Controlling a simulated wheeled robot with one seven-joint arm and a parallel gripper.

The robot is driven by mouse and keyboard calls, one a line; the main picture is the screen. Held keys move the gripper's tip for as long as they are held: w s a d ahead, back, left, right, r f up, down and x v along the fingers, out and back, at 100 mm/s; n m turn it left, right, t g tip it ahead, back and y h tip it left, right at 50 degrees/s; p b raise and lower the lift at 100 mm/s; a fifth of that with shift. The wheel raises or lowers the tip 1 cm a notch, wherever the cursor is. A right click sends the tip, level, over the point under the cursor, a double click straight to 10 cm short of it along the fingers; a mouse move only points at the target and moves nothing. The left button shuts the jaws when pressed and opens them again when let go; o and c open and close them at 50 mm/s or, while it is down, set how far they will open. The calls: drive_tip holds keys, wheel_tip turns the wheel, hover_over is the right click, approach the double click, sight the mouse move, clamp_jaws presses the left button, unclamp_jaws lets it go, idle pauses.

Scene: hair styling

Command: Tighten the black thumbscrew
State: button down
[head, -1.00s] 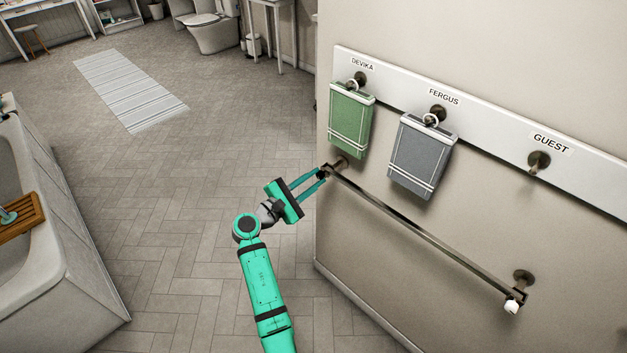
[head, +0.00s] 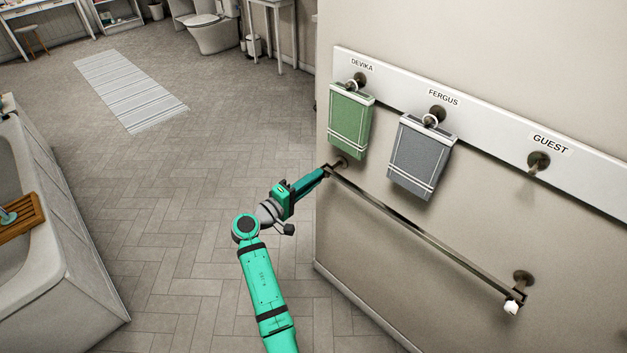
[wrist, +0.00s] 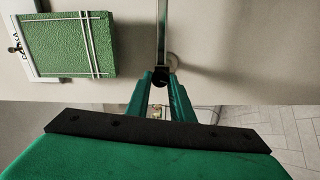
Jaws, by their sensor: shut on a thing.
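The black thumbscrew (wrist: 160,77) is a small dark knob at the near left end of the metal towel bar (head: 420,237). In the wrist view it sits between the tips of my two green fingers. My gripper (head: 322,172) is shut on it, and it also shows in the wrist view (wrist: 160,86). In the head view the fingers are seen nearly edge-on and hide most of the thumbscrew. I cannot tell how far the screw is in.
A white knob (head: 511,307) is at the bar's right end. A green towel (head: 350,121) and a grey towel (head: 421,157) hang above the bar under name labels. The GUEST hook (head: 538,161) is empty. A bathtub (head: 62,235) stands left; the floor between is clear.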

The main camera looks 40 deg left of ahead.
drive_tip(key=shift+m, duration=6.9)
drive_tip(key=shift+d, duration=0.1)
drive_tip(key=c, duration=1.6)
unclamp_jaws()
drive_tip(key=shift+o, duration=0.2)
drive_tip(key=s, duration=1.1)
drive_tip(key=shift+a, duration=0.3)
drive_tip(key=shift+w+d, duration=0.1)
drive_tip(key=shift+w, duration=0.05)
